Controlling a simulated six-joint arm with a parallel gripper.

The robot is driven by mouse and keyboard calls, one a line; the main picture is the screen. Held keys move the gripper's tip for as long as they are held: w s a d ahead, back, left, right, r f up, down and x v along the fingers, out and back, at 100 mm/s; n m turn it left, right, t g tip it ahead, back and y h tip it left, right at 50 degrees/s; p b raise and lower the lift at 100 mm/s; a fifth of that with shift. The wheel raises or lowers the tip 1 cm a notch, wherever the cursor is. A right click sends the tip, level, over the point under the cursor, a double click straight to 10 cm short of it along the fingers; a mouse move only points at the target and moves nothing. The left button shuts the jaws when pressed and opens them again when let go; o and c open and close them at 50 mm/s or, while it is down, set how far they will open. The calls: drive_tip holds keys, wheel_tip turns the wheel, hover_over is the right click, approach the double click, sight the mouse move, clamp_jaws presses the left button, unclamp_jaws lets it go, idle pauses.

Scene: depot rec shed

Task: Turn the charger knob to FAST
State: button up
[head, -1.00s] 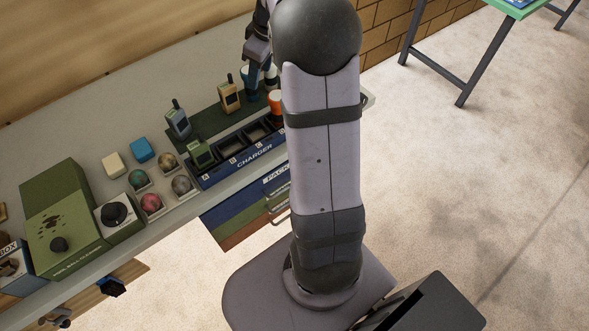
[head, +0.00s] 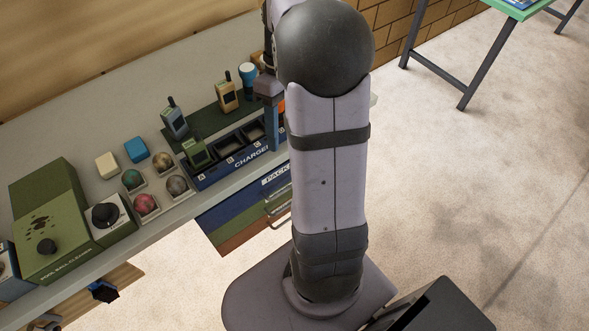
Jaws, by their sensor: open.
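The blue charger (head: 240,160) is a long rack with lettered slots on the bench, and its right end is hidden behind my arm. I see no knob or FAST mark on the visible part of the charger. My gripper (head: 273,135) is open and empty as far as I can see, pointing down over the charger's right part. One finger shows clearly. Whether it touches anything cannot be told.
An orange thing (head: 282,106) is mostly hidden by my arm. Balls (head: 145,204), a black dial (head: 105,215) and a green ball cleaner (head: 50,225) lie left. The bench's back left is clear.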

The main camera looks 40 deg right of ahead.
drive_tip(key=s+a+f+m+g+b, duration=0.1)
drive_tip(key=s+a+f+g+b, duration=0.2)
drive_tip(key=s, duration=0.5)
drive_tip(key=shift+s+y+b, duration=0.25)
drive_tip(key=shift+y+b, duration=0.15)
drive_tip(key=shift+b, duration=0.05)
drive_tip(key=w+d+f+m+t+h, duration=0.2)
drive_tip(key=w+f+m+t, duration=0.2)
drive_tip(key=f+m, duration=0.4)
drive_tip(key=s+a+n+t, duration=0.1)
drive_tip(key=s+a+n, duration=0.15)
drive_tip(key=a, duration=0.35)
drive_tip(key=s+a+n, duration=0.1)
drive_tip(key=a+n, duration=0.2)
drive_tip(key=a, duration=0.4)
wheel_tip(320, 180, down, 32)
drive_tip(key=b, duration=3.1)
drive_tip(key=shift+d+h, duration=0.15)
drive_tip(key=shift+h, duration=0.25)
